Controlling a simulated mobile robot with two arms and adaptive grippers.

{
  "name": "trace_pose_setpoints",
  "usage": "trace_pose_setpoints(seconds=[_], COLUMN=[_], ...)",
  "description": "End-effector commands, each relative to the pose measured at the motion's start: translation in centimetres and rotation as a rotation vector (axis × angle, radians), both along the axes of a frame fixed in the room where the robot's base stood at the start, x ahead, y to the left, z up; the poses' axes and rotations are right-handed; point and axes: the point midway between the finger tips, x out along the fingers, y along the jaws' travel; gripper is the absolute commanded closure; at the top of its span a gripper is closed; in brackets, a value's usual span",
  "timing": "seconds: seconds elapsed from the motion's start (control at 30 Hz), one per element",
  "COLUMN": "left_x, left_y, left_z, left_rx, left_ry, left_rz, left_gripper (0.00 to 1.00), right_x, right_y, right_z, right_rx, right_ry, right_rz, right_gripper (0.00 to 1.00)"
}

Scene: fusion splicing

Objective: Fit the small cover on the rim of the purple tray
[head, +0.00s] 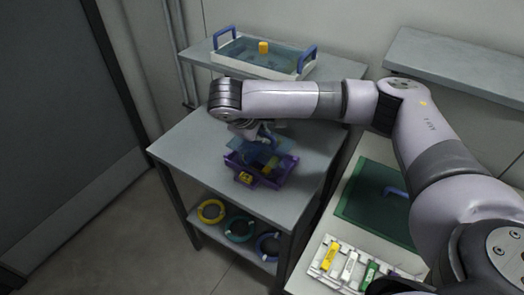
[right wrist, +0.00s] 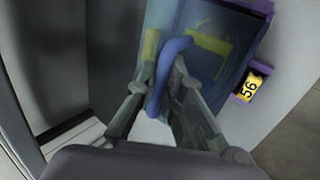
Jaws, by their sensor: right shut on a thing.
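The purple tray (head: 274,182) sits on the grey table, with yellow pieces in it and a yellow label on its front. The small cover (head: 252,150) is a translucent blue sheet with a blue handle (right wrist: 172,60). My right gripper (head: 262,137) is shut on this handle and holds the cover over the tray, toward its back. In the right wrist view the gripper (right wrist: 164,78) has the handle between its fingers, and the tray's purple edge (right wrist: 240,82) shows beside the label "56". I cannot tell whether cover and rim touch. My left gripper is not in view.
A white tray (head: 228,62) with blue handles and a yellow cylinder (head: 263,47) stands on the back shelf. Coloured coils (head: 239,229) lie on the lower shelf. A green sheet (head: 370,205) with a blue handle and a white rack (head: 318,270) occupy the right bench.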

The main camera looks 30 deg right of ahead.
Motion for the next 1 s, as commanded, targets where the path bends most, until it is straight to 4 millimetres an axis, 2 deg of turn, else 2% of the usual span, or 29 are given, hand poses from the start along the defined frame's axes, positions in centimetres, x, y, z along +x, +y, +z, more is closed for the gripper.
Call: trace_pose_setpoints(seconds=[0.27, 0.43, 0.8, 0.83, 1.0], left_x=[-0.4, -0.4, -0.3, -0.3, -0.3], left_y=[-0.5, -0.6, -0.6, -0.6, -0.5], left_z=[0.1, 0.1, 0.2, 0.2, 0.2], left_rx=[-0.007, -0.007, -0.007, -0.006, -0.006], left_ry=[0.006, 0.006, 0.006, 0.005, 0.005], left_rz=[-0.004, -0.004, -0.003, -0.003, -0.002], left_gripper=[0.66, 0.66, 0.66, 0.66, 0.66], right_x=[0.0, 0.0, -0.1, -0.1, 0.0], right_y=[0.0, 0.0, 0.1, 0.1, 0.1], right_z=[-2.6, -5.0, -5.5, -5.6, -5.5], right_rx=[0.000, -0.001, 0.001, 0.001, 0.000], right_ry=[0.001, 0.001, 0.001, 0.001, -0.001], right_rz=[-0.001, 0.000, 0.000, 0.000, 0.001], right_gripper=[1.00, 1.00, 1.00, 0.90, 0.78])
